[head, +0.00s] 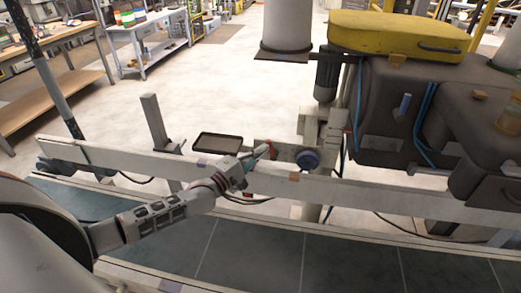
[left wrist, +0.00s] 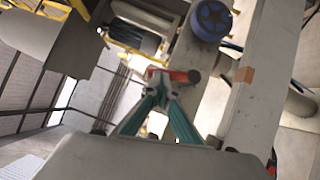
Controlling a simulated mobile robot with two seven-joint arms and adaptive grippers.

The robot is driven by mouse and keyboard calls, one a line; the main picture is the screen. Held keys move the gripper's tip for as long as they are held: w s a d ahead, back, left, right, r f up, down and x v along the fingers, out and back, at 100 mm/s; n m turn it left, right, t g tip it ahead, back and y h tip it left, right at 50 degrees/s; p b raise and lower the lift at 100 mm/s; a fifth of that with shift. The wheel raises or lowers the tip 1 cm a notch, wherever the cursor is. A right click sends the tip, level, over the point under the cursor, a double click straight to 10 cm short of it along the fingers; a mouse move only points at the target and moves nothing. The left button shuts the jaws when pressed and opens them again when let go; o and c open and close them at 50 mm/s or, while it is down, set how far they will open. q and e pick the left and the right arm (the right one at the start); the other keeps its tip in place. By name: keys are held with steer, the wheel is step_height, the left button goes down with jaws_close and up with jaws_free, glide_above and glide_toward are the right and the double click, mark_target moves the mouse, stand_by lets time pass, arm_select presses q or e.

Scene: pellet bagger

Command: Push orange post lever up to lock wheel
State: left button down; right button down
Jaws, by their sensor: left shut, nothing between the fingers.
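The orange lever (left wrist: 182,75) lies just beyond my fingertips in the left wrist view, with a pale end on its left. In the head view, its reddish part (head: 273,151) shows small beside my fingers. The blue wheel (head: 307,159) is just right of it on the machine's post; it also shows at the top of the left wrist view (left wrist: 209,20). My left gripper (head: 262,153) has its teal fingers shut and empty, with the tips (left wrist: 160,82) close to the lever. I cannot tell whether they touch it. My right gripper is not in view.
A long pale rail (head: 400,200) runs across beneath the lever and wheel, with a small orange-brown block (head: 294,176) on it. A dark tray (head: 217,144) stands behind the rail. The dark machine body (head: 395,105) fills the right side. Open floor lies behind on the left.

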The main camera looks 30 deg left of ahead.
arm_select(q)
steer(key=shift+d+r, duration=0.1)
steer(key=shift+r, duration=0.1)
steer(key=shift+w+d+r+p, duration=0.1)
steer(key=shift+w+d+p, duration=0.1)
steer(key=shift+p, duration=0.35)
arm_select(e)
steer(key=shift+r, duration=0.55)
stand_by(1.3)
arm_select(q)
steer(key=shift+s, duration=0.1)
